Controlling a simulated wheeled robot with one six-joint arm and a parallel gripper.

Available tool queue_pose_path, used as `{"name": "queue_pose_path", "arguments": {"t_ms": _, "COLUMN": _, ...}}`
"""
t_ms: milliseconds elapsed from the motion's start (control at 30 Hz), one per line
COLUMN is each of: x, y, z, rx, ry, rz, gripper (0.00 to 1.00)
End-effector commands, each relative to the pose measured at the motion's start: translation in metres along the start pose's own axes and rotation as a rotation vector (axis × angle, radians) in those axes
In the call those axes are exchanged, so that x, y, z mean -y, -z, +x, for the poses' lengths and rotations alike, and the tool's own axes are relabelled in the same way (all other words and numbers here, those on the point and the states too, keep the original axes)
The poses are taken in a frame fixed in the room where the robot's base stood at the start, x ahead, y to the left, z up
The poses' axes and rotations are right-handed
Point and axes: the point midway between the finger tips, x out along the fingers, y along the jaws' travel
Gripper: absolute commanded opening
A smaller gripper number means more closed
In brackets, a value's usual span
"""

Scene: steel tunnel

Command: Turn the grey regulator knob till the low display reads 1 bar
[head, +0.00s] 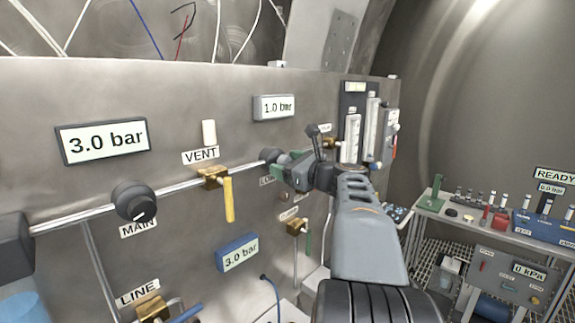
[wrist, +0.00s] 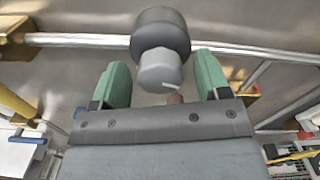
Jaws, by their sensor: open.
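The grey regulator knob (wrist: 160,72) has a white mark and sits on a dark round body (wrist: 160,32) on the pipe. In the head view that dark body (head: 271,155) shows just left of my gripper, which hides the knob. My gripper (wrist: 162,76) is open, with a green finger on each side of the knob and a visible gap at both. In the head view my gripper (head: 291,172) reaches the panel from the right.
A large display (head: 104,140) reads 3.0 bar above the black MAIN knob (head: 134,201). A blue-framed display (head: 237,253) also reads 3.0 bar. The VENT valve's yellow handle (head: 229,199) hangs left of my gripper. A flowmeter panel (head: 362,122) stands right; a bench (head: 490,222) is farther right.

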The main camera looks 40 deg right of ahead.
Motion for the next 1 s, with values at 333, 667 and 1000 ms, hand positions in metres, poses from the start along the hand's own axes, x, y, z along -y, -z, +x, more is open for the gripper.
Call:
{"name": "queue_pose_path", "arguments": {"t_ms": 333, "x": 0.0000, "y": 0.0000, "z": -0.0002, "rx": 0.000, "ry": 0.000, "rz": 0.000, "gripper": 0.42}}
{"name": "queue_pose_path", "arguments": {"t_ms": 667, "x": 0.0003, "y": -0.0014, "z": -0.0003, "rx": 0.000, "ry": -0.001, "rz": 0.020, "gripper": 0.20}}
{"name": "queue_pose_path", "arguments": {"t_ms": 1000, "x": -0.0002, "y": 0.0001, "z": -0.0002, "rx": 0.000, "ry": -0.001, "rz": 0.101, "gripper": 0.20}}
